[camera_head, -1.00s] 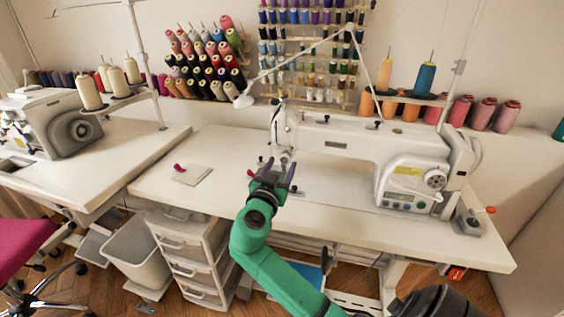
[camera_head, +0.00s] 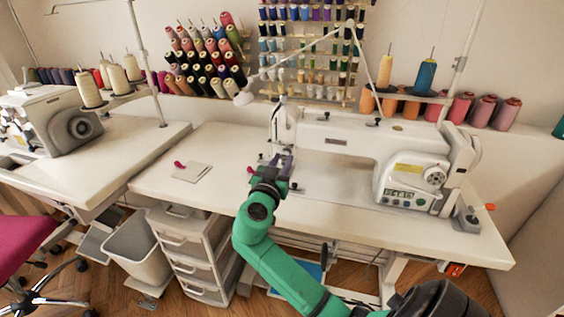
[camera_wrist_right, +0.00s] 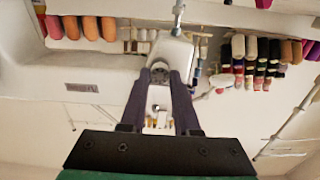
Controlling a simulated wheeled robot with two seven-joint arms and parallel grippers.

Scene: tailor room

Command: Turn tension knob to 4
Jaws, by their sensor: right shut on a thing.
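The white sewing machine (camera_head: 345,137) stands on the white table, its needle head at the left end. The tension knob (camera_wrist_right: 160,72) is a small metallic round part on the head in the right wrist view, between my fingertips and partly covered by them. In the head view my gripper hides it. My right gripper (camera_head: 281,160), with purple fingers on a green arm, reaches up to the head's front. Its fingers are drawn together and shut on the knob; they show in the wrist view (camera_wrist_right: 160,76). The knob's number marks are too small to read. My left gripper is out of view.
The white table (camera_head: 340,226) has clear room in front of the machine. A small pad (camera_head: 191,173) with a pink item lies at left. A thin lamp arm (camera_head: 290,65) hangs above the machine. Thread racks (camera_head: 205,60) stand behind.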

